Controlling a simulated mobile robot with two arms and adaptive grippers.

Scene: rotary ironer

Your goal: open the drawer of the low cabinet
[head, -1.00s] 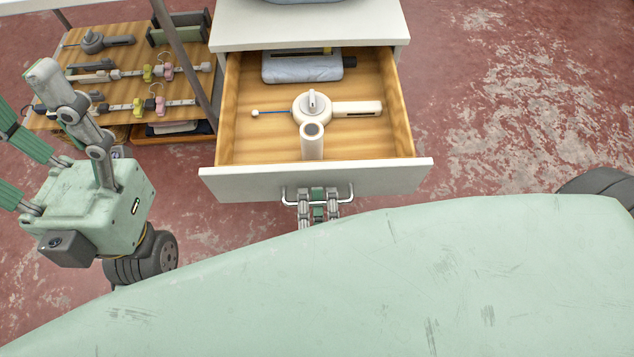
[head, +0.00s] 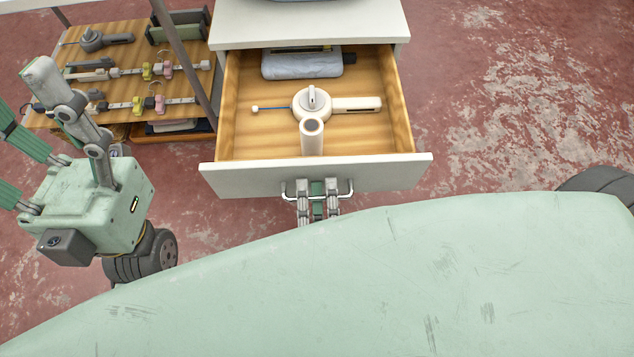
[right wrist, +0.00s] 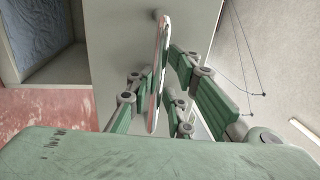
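The low cabinet (head: 310,24) is grey-white, and its drawer (head: 315,177) stands well open with its wooden inside showing. A metal bar handle (head: 349,190) sits on the drawer front; in the right wrist view the handle (right wrist: 158,72) runs upright between the fingers. My right gripper (head: 317,197) is at the middle of the handle. In the right wrist view its fingers (right wrist: 157,98) close on the bar from both sides. My left gripper (head: 22,100) is at the left, away from the cabinet, with fingers spread and nothing seen between them; part is cut off.
A wooden shelf (head: 120,40) with several tools stands at the left. Bare red floor (head: 520,100) lies right of the cabinet.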

